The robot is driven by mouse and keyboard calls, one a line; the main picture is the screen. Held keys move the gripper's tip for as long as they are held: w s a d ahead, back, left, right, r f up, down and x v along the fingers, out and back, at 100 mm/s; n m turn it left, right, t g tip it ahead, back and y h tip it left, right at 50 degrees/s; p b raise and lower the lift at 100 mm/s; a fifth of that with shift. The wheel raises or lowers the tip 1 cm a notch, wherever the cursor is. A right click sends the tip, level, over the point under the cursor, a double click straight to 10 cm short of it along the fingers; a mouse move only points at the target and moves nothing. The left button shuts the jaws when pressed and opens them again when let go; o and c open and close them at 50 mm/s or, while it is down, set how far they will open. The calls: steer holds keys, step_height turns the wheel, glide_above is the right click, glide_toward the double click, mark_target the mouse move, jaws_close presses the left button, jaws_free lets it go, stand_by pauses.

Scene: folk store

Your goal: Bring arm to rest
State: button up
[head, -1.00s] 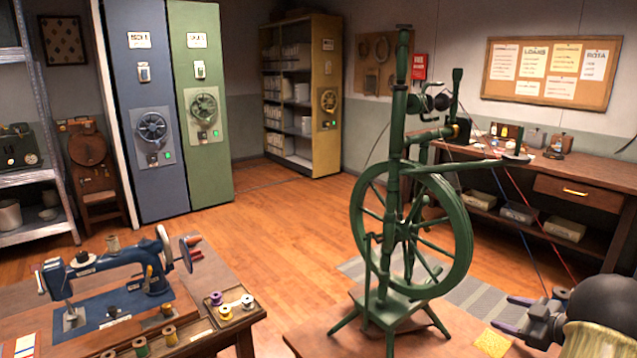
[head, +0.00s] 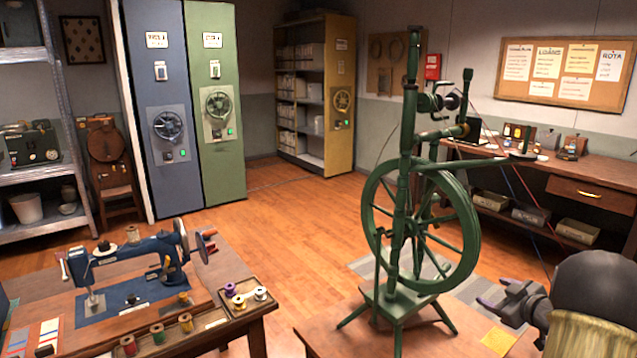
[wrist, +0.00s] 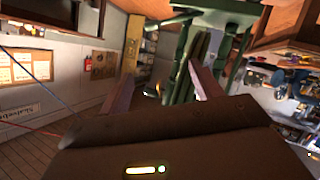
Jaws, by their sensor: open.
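My gripper (head: 497,305) is at the lower right of the head view, its purple-tipped fingers apart and nothing seen between them. It points left toward the green spinning wheel (head: 422,228), which stands upright on a small wooden table (head: 345,340). In the wrist view my gripper (wrist: 197,75) shows two fingers spread apart, with green posts of the spinning wheel (wrist: 180,75) beyond them. I cannot tell the exact gap between the fingers and the wheel. The rest of my arm is mostly outside the head view.
A blue sewing machine (head: 130,262) and a tray of thread spools (head: 245,308) are on a table at the lower left. A workbench (head: 605,175) stands along the right wall. Blue and green cabinets (head: 165,100) stand at the back. Open wooden floor (head: 290,230) lies between.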

steer(key=a+r+m+g+h, duration=0.1)
steer(key=a+r+m+h, duration=0.15)
steer(key=a, duration=0.55)
steer(key=s+a+f+m+g, duration=0.2)
steer(key=s+a+f+g, duration=0.1)
steer(key=s+a, duration=0.55)
steer(key=s+a+f+m+g, duration=0.15)
steer(key=s+a+g, duration=0.25)
steer(key=s+a, duration=0.4)
steer(key=s+a+f+m+g, duration=0.1)
steer(key=s+a+f+g, duration=0.2)
steer(key=s+a, duration=0.5)
steer(key=w+p+v, duration=0.1)
steer(key=p+v, duration=0.9)
steer(key=w+d+p+v, duration=0.1)
steer(key=w+p+v, duration=0.1)
steer(key=p+v, duration=0.8)
steer(key=shift+w+d+r, duration=0.25)
steer(key=shift+r, duration=0.15)
steer(key=shift+w, duration=0.1)
